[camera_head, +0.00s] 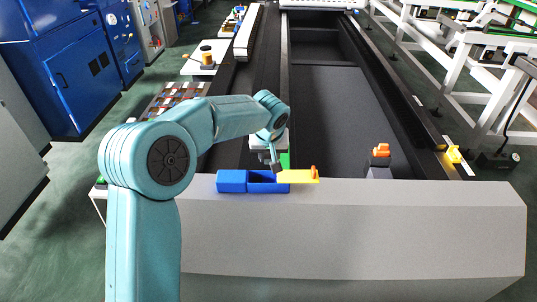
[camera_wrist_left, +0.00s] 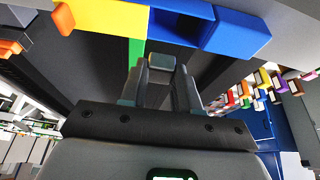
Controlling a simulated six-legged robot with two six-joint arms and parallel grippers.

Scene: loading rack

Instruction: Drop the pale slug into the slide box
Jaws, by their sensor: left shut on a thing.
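The slide box (camera_head: 232,181) is blue and sits on the grey ledge. Its dark inner compartment shows open, and a yellow lid (camera_head: 298,177) with an orange knob sticks out to the right. In the left wrist view the box (camera_wrist_left: 238,35) and its lid (camera_wrist_left: 112,18) lie at the top, past the fingertips. My left gripper (camera_head: 275,163) is just behind the box, near the open compartment. In the left wrist view its fingers (camera_wrist_left: 161,75) are shut on a small greyish block, likely the pale slug (camera_wrist_left: 160,62). Most of the block is hidden. My right gripper is not seen.
A green piece (camera_head: 285,160) stands beside the gripper behind the box. An orange-topped grey block (camera_head: 380,158) is to the right, and a yellow piece (camera_head: 453,154) lies farther right. The grey ledge (camera_head: 400,215) is clear right of the lid.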

